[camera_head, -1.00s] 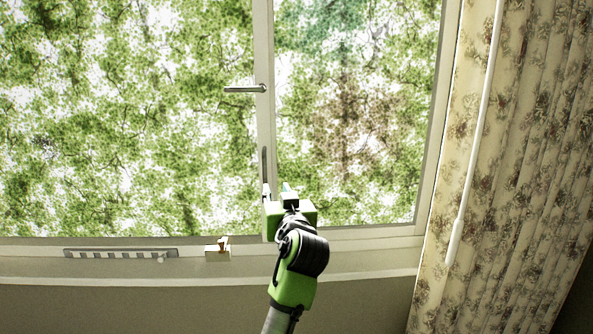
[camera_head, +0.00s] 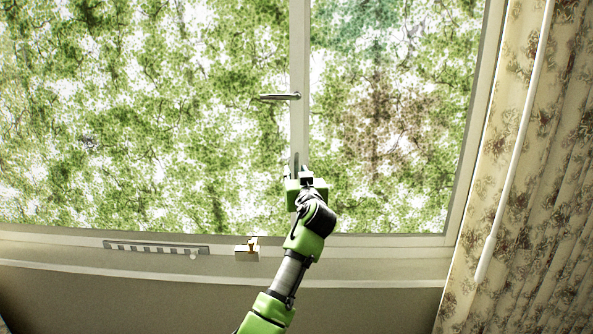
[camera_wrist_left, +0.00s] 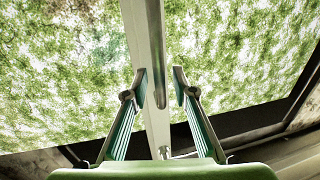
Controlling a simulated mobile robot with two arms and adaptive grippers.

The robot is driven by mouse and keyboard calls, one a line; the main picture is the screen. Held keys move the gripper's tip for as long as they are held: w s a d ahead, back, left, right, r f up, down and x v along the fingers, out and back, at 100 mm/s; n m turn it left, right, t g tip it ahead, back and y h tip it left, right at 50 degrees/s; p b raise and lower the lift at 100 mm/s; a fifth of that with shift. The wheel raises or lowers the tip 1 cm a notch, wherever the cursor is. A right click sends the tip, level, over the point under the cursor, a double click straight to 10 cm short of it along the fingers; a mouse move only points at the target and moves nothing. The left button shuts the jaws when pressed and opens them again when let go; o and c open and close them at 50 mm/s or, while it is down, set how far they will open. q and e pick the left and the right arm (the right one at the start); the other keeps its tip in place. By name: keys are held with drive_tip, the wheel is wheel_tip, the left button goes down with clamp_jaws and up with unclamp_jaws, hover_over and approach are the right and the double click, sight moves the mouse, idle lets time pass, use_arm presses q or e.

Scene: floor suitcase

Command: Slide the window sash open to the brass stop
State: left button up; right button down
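The window sash has a pale upright stile (camera_head: 299,70) with a dark horizontal lever (camera_head: 279,97) on it. A slim upright pull (camera_head: 297,160) stands low on the stile; the wrist view shows its lower end (camera_wrist_left: 159,98). The brass stop (camera_head: 253,242) sits on a white block on the sill, left of the stile's foot. My left gripper (camera_head: 305,175) is at the pull. In the wrist view my left gripper (camera_wrist_left: 159,82) is open, with one finger on each side of the pull; the right-hand finger stands clear of it. My right gripper is out of view.
A slotted strip (camera_head: 155,249) with a small knob lies along the sill, left of the stop. A patterned curtain (camera_head: 535,180) and a white wand (camera_head: 515,150) hang at the right. The sill ledge (camera_head: 380,270) is otherwise bare.

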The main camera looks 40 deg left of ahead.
use_arm(q)
drive_tip(key=shift+w+a, duration=0.1)
drive_tip(key=shift+w, duration=0.05)
clamp_jaws()
drive_tip(key=s+a, duration=0.7)
drive_tip(key=a, duration=0.1)
drive_tip(key=shift+s+a, duration=0.2)
drive_tip(key=shift+a, duration=0.2)
unclamp_jaws()
drive_tip(key=shift+s, duration=0.1)
